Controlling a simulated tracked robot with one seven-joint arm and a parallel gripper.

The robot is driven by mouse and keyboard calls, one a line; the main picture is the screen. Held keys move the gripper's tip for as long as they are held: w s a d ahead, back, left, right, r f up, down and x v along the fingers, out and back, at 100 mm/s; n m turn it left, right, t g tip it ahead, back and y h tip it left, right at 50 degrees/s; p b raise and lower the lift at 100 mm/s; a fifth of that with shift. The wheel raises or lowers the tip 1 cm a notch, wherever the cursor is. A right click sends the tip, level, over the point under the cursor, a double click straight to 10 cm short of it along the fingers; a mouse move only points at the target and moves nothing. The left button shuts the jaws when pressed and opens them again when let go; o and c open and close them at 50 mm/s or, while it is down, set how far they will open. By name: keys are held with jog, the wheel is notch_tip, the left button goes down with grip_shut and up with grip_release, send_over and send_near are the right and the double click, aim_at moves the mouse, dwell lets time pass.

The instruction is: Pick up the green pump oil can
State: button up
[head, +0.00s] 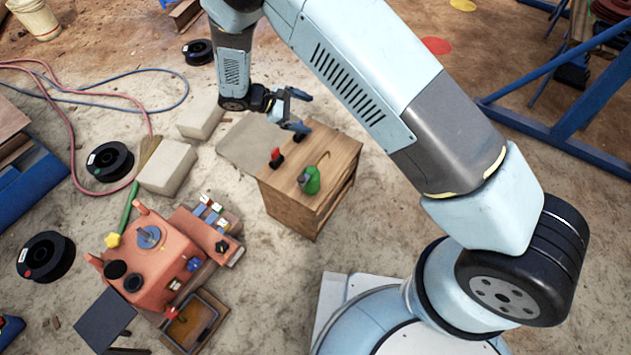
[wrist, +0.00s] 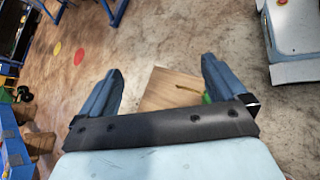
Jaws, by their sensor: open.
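The green pump oil can (head: 311,181) stands on top of a small wooden cabinet (head: 337,149), near its front edge, with a thin spout rising up to the right. My gripper (head: 302,110) is open and empty, above and beyond the cabinet's far side, apart from the can. In the wrist view my gripper (wrist: 160,85) has its two fingers spread wide. Between them show the cabinet top (wrist: 168,88) and part of the green can (wrist: 207,98), close to the right finger. The palm bar hides the can's lower part there.
A red and black item (head: 276,157) stands on the cabinet beside the can. An orange-red machine (head: 150,255) stands at lower left. Pale blocks (head: 166,167), black spools (head: 110,161) and hoses lie on the ground at left. A blue frame (head: 560,135) stands at right.

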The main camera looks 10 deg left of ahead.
jog(key=s+a+f+n+t, duration=0.3)
jog(key=s+f, duration=0.1)
jog(key=f, duration=0.5)
jog(key=s+a+f+n+t, duration=0.2)
jog(key=s+f+n+t, duration=0.1)
jog(key=f, duration=0.6)
jog(key=n+t+y, duration=0.4)
jog(key=n+t, duration=0.2)
jog(key=n, duration=0.2)
send_near(306, 188)
jog(key=w, duration=0.1)
jog(key=x, duration=0.8)
jog(key=shift+d+r, duration=0.1)
jog(key=shift+d, duration=0.1)
jog(key=shift+d+x, duration=0.2)
jog(key=shift+x, duration=2.35)
jog(key=shift+s+r, duration=0.1)
jog(key=shift+r, duration=0.05)
jog(key=c, duration=1.2)
jog(key=shift+c, duration=0.6)
jog(key=shift+r, duration=0.1)
